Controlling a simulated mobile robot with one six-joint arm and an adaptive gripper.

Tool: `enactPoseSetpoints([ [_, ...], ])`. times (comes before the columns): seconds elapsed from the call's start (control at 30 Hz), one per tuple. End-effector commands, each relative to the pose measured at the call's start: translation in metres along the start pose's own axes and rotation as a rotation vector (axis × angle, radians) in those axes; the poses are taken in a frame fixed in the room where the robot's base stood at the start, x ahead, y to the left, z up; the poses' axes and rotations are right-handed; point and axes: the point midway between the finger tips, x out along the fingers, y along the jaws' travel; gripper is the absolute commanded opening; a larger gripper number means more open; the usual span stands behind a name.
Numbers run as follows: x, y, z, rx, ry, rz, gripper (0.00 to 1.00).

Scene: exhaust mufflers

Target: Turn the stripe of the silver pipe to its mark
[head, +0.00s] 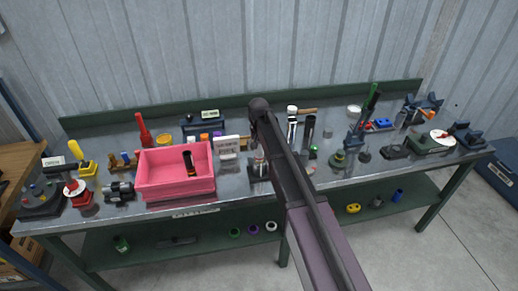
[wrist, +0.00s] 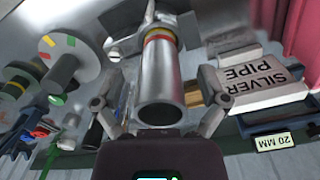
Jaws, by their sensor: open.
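The silver pipe (wrist: 160,80) is in the middle of the wrist view, its open end toward the camera. A band of red and yellow (wrist: 160,36) runs around its far end, where a grey metal holder (wrist: 128,38) shows. I cannot tell the stripe from its mark there. My gripper (wrist: 160,98) is open, one finger on each side of the pipe; I see no clear contact. A white sign (wrist: 258,78) reading SILVER PIPE, upside down, stands right of it. In the head view the pipe (head: 259,163) is partly hidden by my arm, and the sign (head: 228,145) is beside it.
A pink bin (head: 176,186) with a dark cylinder in it stands left of the pipe. White and black upright cylinders (head: 309,128) stand to the right. A disc with coloured marks (wrist: 72,62) shows left in the wrist view. The metal bench (head: 240,186) is crowded.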

Motion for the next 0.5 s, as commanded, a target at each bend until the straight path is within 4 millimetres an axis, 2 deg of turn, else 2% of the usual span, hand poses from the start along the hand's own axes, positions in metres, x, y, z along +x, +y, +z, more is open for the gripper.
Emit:
enactPoseSetpoints([
  [0.13, 0.0085, 0.0, 0.0, 0.0, 0.0, 0.0, 0.93],
  [0.5, 0.0101, 0.0, 0.0, 0.0, 0.0, 0.0, 0.93],
])
